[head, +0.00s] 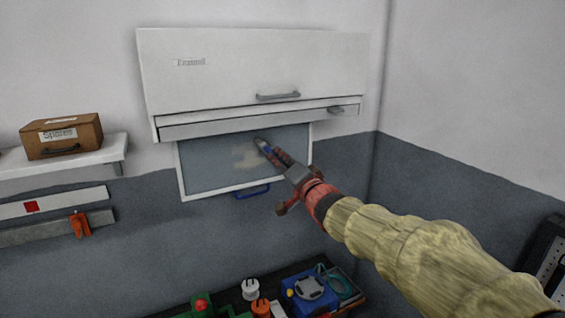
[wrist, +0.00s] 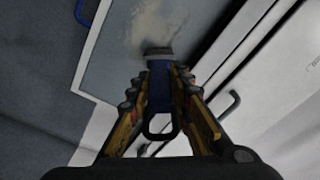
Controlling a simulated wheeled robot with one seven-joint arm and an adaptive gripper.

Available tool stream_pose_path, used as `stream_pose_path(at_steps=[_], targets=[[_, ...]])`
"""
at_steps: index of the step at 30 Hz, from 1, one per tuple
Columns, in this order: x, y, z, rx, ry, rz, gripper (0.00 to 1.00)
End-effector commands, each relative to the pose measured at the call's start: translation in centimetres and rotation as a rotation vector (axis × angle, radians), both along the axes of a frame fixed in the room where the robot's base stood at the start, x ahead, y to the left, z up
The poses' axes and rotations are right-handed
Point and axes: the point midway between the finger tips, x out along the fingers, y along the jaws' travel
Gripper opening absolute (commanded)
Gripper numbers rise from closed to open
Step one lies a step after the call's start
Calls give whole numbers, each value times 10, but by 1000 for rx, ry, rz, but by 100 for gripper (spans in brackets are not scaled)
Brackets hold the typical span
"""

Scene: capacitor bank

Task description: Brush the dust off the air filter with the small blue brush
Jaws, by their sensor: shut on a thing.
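The air filter (head: 208,170) is a grey panel in a white frame below the white cabinet, with a blue handle (head: 252,192) at its lower edge. A pale beige dust patch (head: 246,157) lies on the panel; in the wrist view the dust (wrist: 150,22) shows just beyond the brush. My gripper (head: 272,154) is in front of the filter's right part, shut on the small blue brush (wrist: 159,90). The brush's grey bristle end (wrist: 158,52) points at the panel by the dust's edge. I cannot tell whether the bristles touch it.
The white cabinet (head: 250,65) with a grey handle overhangs the filter. At left, a shelf (head: 75,163) bears a brown box (head: 61,136) labelled "Spares". An orange clip (head: 80,224) hangs on a wall rail. Below, a cluttered tray holds several items, including a blue device (head: 312,294).

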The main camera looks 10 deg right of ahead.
Motion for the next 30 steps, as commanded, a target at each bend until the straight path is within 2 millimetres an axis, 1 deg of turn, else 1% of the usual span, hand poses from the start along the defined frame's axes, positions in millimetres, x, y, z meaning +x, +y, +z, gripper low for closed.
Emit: stream_pose_path(at_steps=[7, 18, 30], targets=[[-2, 7, -1, 0, -2, 3, 0], [-11, 30, -2, 0, -2, 3, 0], [-12, 32, -1, 0, -3, 1, 0]])
